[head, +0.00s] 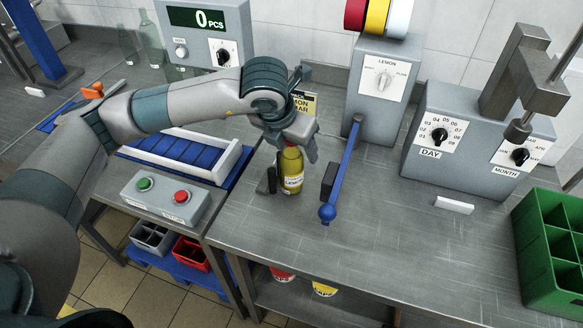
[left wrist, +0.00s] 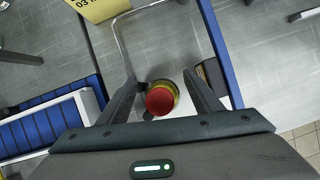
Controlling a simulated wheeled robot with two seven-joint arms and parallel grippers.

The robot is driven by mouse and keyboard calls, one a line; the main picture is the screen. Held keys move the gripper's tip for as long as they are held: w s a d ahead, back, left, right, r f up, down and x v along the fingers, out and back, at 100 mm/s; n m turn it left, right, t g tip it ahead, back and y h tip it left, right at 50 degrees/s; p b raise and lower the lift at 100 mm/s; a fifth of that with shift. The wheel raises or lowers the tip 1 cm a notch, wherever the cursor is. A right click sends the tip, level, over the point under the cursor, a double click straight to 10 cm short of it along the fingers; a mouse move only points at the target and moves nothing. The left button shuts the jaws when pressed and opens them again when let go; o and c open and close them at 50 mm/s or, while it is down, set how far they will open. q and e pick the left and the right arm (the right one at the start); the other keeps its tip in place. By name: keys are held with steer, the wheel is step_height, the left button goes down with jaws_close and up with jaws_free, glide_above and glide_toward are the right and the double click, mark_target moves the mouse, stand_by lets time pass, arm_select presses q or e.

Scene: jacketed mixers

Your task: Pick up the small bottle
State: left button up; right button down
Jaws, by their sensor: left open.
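The small bottle (head: 291,171) is yellow with a label and stands upright on the metal table. Its red cap (left wrist: 160,100) shows from above in the left wrist view, with yellow around it. My left gripper (head: 287,150) is at the upper part of the bottle and hides some of its top. In the left wrist view the open fingers (left wrist: 162,90) stand on either side of the bottle, with visible space between. My right gripper is not in view.
A button box (head: 165,195) and a blue roller conveyor (head: 180,150) are to the left. A green crate (head: 530,250) is at the far right. The front middle of the table is clear.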

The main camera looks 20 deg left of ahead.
arm_select(q)
jaws_close()
stand_by(0.5)
